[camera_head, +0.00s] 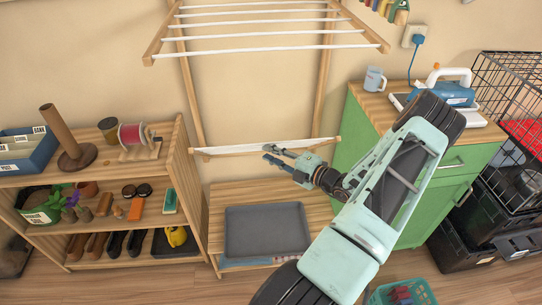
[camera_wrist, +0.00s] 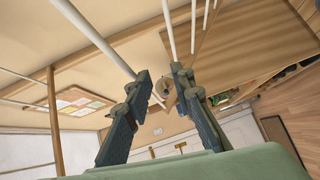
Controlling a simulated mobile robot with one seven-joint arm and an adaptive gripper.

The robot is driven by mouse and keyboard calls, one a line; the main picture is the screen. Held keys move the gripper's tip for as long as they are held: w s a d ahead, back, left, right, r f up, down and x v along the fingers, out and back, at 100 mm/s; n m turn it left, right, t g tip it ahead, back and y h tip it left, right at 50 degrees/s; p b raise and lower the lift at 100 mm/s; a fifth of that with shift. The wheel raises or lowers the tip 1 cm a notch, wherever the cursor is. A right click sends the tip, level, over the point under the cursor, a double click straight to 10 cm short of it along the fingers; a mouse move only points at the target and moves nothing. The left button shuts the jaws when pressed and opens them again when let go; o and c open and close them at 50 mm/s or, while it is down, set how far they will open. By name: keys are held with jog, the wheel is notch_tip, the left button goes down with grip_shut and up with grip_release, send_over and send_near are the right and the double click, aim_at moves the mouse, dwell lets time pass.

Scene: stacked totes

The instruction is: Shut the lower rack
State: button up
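The wooden wall frame (camera_head: 187,90) carries two racks of white rods. The upper rack (camera_head: 262,39) is folded out from the wall. The lower rack (camera_head: 230,150) shows nearly edge-on as a thin strip of white rods with wooden ends; its exact tilt is hard to tell. My gripper (camera_head: 268,153) is in front of the lower rack's right half and hides part of it. In the wrist view my gripper (camera_wrist: 161,75) has its fingers apart, with wood and a white rod (camera_wrist: 170,35) seen beyond them. I cannot tell whether it touches the rack.
A low wooden bench (camera_head: 321,205) with a grey tray (camera_head: 266,232) stands below the lower rack. A wooden shelf (camera_head: 183,160) stands left. A green cabinet (camera_head: 352,133) stands right, partly behind my arm. A teal basket (camera_head: 402,291) is on the floor.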

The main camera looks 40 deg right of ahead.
jog(key=p+v, duration=0.3)
jog(key=v, duration=0.9)
jog(key=shift+s+r, duration=0.2)
jog(key=shift+r, duration=0.15)
dwell(0.7)
dwell(0.4)
